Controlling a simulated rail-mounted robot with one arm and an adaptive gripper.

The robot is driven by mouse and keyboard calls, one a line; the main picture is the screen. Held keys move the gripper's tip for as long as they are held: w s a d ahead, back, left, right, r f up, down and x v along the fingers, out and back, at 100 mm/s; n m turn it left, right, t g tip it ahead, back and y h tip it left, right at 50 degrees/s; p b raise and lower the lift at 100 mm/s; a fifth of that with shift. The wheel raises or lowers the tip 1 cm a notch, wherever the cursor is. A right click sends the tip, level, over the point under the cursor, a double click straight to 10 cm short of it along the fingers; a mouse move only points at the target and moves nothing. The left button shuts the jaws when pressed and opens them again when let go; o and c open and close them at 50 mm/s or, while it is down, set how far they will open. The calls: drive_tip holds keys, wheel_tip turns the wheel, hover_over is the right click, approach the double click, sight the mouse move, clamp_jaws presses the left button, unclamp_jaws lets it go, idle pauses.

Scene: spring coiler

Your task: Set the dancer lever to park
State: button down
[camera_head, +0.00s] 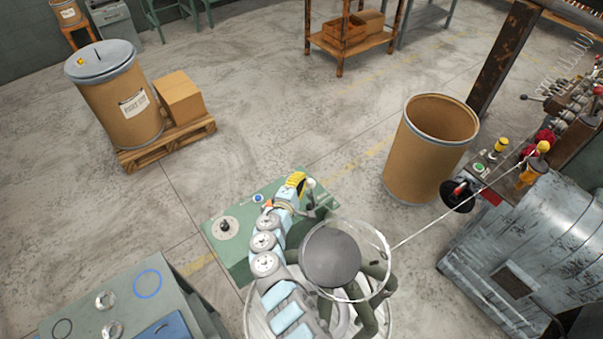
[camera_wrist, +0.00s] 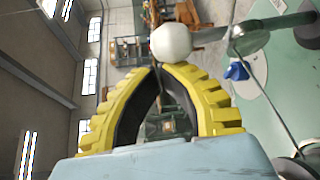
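The dancer lever (camera_head: 319,204) appears as a grey arm with a white ball knob (camera_head: 310,183) at its end, beside the green cabinet top (camera_head: 212,238). In the wrist view, the white knob (camera_wrist: 171,42) lies just beyond the fingertips, and a grey metal arm (camera_wrist: 250,36) shows to its right. My gripper (camera_head: 298,178) has yellow ribbed fingers and is beside the knob. In the wrist view, its fingertips (camera_wrist: 160,66) come together with nothing seen between them. I cannot tell whether they touch the knob. Park markings are not legible.
A blue button (camera_head: 257,197) and a black knob on a pale dial (camera_head: 226,227) are on the cabinet. A clear-rimmed reel with a grey disc (camera_head: 331,257) stands close by. A wire (camera_head: 440,219) runs right toward the coiler (camera_head: 540,245). An open fibre drum (camera_head: 425,155) stands behind.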

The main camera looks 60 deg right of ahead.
drive_tip(key=shift+s+a+r, duration=0.2)
drive_tip(key=shift+s+a, duration=0.1)
drive_tip(key=shift+s, duration=0.4)
drive_tip(key=v, duration=0.7)
drive_tip(key=shift+a, duration=0.25)
idle(0.4)
